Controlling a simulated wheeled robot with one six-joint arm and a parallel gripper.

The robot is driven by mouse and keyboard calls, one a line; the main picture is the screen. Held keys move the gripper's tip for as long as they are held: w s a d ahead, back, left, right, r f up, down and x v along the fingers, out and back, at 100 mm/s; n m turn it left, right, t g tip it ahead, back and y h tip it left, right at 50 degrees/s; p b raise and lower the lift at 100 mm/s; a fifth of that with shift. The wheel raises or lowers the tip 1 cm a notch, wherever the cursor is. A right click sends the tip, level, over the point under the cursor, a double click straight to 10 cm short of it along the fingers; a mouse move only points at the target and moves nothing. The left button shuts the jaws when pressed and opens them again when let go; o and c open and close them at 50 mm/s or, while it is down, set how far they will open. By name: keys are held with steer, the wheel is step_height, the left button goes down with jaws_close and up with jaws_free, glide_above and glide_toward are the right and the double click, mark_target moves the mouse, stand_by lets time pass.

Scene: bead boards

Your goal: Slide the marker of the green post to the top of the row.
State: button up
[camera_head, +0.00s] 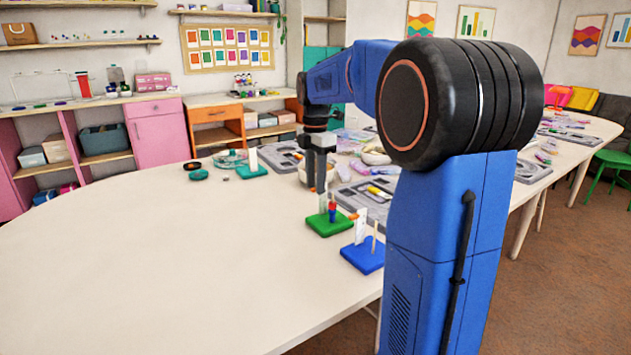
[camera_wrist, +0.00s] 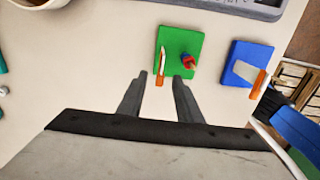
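The green board (camera_head: 322,229) stands on the table with a post carrying red and blue beads (camera_head: 332,210) and a thin upright white card (camera_head: 323,204). In the wrist view the green board (camera_wrist: 184,40) shows the card (camera_wrist: 162,61) edge-on, with an orange marker (camera_wrist: 159,80) at its near end. The beads (camera_wrist: 188,62) are right of it. My gripper (camera_head: 317,190) points down just above the board. In the wrist view my gripper (camera_wrist: 160,78) is open, the marker appearing between its fingertips, with no visible contact.
A blue board (camera_head: 358,262) with a post, card and orange marker (camera_wrist: 258,82) stands close on the right. Grey trays (camera_head: 365,198) and a pale bowl (camera_wrist: 38,3) lie beyond. The table's left front is clear.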

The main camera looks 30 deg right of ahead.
steer(key=shift+c, duration=0.3)
jaws_close()
steer(key=shift+f, duration=1.3)
steer(key=shift+o, duration=0.2)
jaws_free()
step_height(320, 180, up, 18)
steer(key=shift+f, duration=0.25)
